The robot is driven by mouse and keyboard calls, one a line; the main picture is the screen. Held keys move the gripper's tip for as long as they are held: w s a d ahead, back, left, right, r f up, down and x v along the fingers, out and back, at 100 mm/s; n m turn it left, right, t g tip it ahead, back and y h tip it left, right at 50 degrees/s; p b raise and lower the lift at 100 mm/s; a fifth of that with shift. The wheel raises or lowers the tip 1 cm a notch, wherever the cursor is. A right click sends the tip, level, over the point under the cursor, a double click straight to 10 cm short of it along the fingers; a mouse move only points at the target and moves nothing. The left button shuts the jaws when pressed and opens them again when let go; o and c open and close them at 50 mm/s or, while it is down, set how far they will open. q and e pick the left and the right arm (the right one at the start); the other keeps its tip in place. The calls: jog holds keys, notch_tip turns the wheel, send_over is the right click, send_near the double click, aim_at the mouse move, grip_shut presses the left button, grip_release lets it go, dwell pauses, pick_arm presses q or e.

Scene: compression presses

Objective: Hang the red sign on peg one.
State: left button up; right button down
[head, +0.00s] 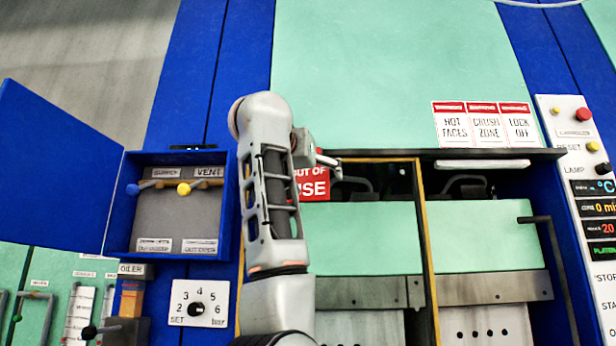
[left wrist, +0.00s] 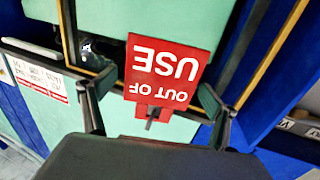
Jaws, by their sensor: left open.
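The red sign (head: 314,183) with white lettering "OUT OF USE" is at the front of the press, partly hidden behind my left arm in the head view. In the left wrist view the sign (left wrist: 168,68) appears upside down, and a small dark peg-like piece (left wrist: 152,119) shows at its tab. I cannot tell which peg this is. My left gripper (head: 325,160) is at the sign's upper edge. In the left wrist view its open fingers (left wrist: 149,90) stand on either side of the sign's tab, with gaps visible. My right gripper is not in view.
An open blue cabinet (head: 228,200) with its door (head: 60,165) swung left stands left of my arm. A numbered dial panel (head: 200,318) is below it. A dark ledge (head: 545,154) and yellow-edged frame (head: 425,235) surround the press opening. A control panel (head: 570,135) is at right.

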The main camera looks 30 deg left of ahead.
pick_arm(q)
jog(key=v, duration=1.2)
